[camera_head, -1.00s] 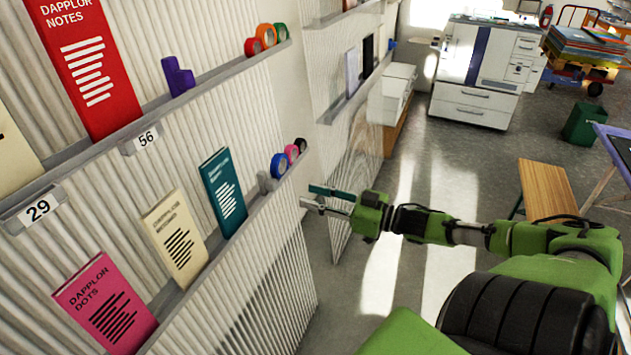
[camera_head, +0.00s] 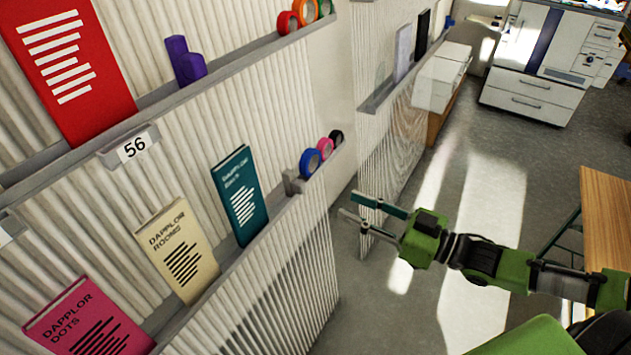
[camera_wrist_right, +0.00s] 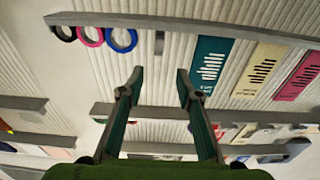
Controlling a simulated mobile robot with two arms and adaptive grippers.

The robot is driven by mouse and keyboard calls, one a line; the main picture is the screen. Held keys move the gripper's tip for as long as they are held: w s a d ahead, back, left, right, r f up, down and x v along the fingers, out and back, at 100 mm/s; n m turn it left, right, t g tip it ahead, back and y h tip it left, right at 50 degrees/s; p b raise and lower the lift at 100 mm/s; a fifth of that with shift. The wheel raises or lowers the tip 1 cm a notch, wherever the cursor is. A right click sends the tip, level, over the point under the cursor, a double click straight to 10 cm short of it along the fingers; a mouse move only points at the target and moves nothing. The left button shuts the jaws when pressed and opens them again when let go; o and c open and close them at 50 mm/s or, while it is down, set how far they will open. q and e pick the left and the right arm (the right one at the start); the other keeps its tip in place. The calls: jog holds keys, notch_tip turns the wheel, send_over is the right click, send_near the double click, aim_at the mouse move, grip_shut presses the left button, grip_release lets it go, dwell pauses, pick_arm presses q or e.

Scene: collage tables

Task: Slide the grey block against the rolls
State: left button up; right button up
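The grey block (camera_head: 292,183) stands on the lower ledge just left of the blue roll (camera_head: 310,163). A pink roll (camera_head: 325,148) and a black roll (camera_head: 336,137) stand farther along the same ledge. In the right wrist view the grey block (camera_wrist_right: 159,42) shows a gap between itself and the blue roll (camera_wrist_right: 122,40). My right gripper (camera_head: 348,204) is open and empty, in front of the ledge and apart from it. In the wrist view its fingertips (camera_wrist_right: 160,72) flank the block's line without touching it. My left gripper is not in view.
A teal book (camera_head: 241,195) leans on the same ledge left of the block, with a cream book (camera_head: 178,250) and a pink book (camera_head: 88,322) beyond it. An upper ledge (camera_head: 235,72) holds purple blocks and more rolls. Open floor lies to the right.

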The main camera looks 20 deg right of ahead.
aim_at(304, 184)
jog(key=x, duration=1.1)
jog(key=shift+w+a, duration=0.2)
jog(key=shift+w, duration=0.15)
jog(key=shift+w+a, duration=0.25)
jog(key=shift+w, duration=0.05)
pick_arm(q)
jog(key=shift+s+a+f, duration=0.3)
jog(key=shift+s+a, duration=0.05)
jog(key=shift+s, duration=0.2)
pick_arm(e)
jog(key=shift+w, duration=0.1)
jog(key=shift+c, duration=0.7)
grip_shut()
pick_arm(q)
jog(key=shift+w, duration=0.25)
